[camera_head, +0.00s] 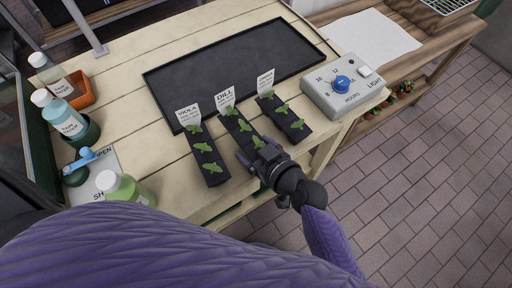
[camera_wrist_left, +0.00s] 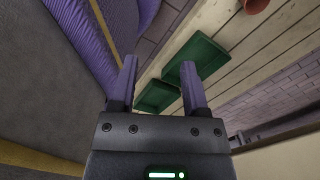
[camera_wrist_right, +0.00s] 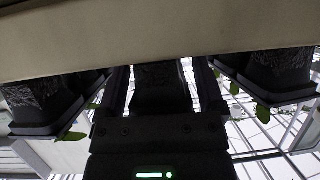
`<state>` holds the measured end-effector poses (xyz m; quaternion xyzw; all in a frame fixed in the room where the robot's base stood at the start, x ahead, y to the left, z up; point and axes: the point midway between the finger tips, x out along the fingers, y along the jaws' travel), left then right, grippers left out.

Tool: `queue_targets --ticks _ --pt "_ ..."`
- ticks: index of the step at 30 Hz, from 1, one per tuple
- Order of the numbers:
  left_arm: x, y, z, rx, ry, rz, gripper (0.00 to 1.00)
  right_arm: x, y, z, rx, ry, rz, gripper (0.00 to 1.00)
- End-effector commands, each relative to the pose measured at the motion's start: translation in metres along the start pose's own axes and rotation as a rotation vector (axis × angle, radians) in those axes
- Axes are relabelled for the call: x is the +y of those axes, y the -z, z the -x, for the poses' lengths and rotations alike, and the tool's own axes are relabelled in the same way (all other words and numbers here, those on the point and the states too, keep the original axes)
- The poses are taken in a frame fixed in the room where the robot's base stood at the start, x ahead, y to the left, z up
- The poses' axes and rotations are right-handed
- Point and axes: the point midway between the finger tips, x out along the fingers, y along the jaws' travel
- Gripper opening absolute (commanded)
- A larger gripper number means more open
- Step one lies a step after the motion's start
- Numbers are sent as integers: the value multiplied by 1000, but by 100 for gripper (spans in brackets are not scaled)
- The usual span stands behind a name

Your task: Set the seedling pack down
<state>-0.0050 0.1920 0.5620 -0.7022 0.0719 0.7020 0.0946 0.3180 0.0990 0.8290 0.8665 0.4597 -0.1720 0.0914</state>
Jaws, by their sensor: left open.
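Three dark seedling packs with green sprouts and white labels sit side by side on the wooden bench: the VIOLA pack (camera_head: 207,160) at left, the DILL pack (camera_head: 232,121) in the middle, and a third pack (camera_head: 290,125) at right with a hard-to-read label. My right gripper (camera_head: 256,161) is at the near end of the DILL pack. In the right wrist view this pack (camera_wrist_right: 161,85) fills the space between my fingers, which look shut on it. Whether it bears fully on the bench is unclear. My left gripper (camera_wrist_left: 158,75) is open and empty, outside the head view.
A large black tray (camera_head: 235,70) lies behind the packs. A grey light timer with a blue knob (camera_head: 342,84) is to the right. Bottles (camera_head: 66,118) and an orange pot (camera_head: 82,90) stand at left. Green trays (camera_wrist_left: 205,55) show near my left fingers.

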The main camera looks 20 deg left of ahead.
Motion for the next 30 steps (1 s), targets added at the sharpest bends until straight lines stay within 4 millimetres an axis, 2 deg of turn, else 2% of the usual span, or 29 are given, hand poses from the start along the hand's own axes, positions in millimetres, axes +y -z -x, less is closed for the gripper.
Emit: queue_targets --ticks 11,16,22,27,30 --pt "-3 2 2 3 4 0 59 0 0 1 1 -1 -4 100" --pt "-2 11 15 21 3 3 59 0 1 38 -4 0 4 100" --pt "8 19 24 41 -13 7 59 -2 0 79 -3 1 2 100" --pt "9 20 26 43 -14 6 59 -2 -1 97 -2 0 0 100" --pt "8 19 26 42 -14 6 59 -2 -2 99 -1 0 -1 100"
